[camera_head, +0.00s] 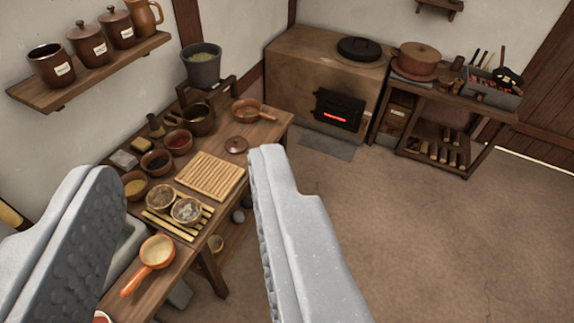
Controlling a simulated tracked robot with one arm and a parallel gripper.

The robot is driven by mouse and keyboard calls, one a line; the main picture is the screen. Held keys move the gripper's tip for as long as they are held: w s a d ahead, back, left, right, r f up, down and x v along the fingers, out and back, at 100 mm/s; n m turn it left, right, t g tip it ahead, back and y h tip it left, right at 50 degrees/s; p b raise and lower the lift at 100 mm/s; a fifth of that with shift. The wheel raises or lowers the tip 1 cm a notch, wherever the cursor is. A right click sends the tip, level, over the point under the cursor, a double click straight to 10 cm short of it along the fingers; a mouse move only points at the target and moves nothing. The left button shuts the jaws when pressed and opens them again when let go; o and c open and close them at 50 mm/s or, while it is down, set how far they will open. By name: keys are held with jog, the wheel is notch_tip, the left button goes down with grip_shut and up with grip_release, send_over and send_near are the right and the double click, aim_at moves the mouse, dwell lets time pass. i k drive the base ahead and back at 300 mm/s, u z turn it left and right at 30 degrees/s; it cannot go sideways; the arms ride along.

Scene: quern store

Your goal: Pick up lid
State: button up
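A black round lid or pan (358,48) sits on top of the stove, and a lidded clay pot (418,60) stands on the bench.
The table holds several small bowls (157,162), a slatted wooden board (210,175), a dark pot (198,119) and an orange pan (155,252). A grey bucket (202,66) stands behind. The stove (312,78) glows at the back. Floor (430,230) at right is clear.

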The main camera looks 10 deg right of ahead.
aim_at(234, 145)
jog(key=z, duration=0.85)
jog(key=i, duration=1.4)
jog(key=u, duration=0.7)
jog(key=i, duration=1.15)
jog(key=u, duration=0.7)
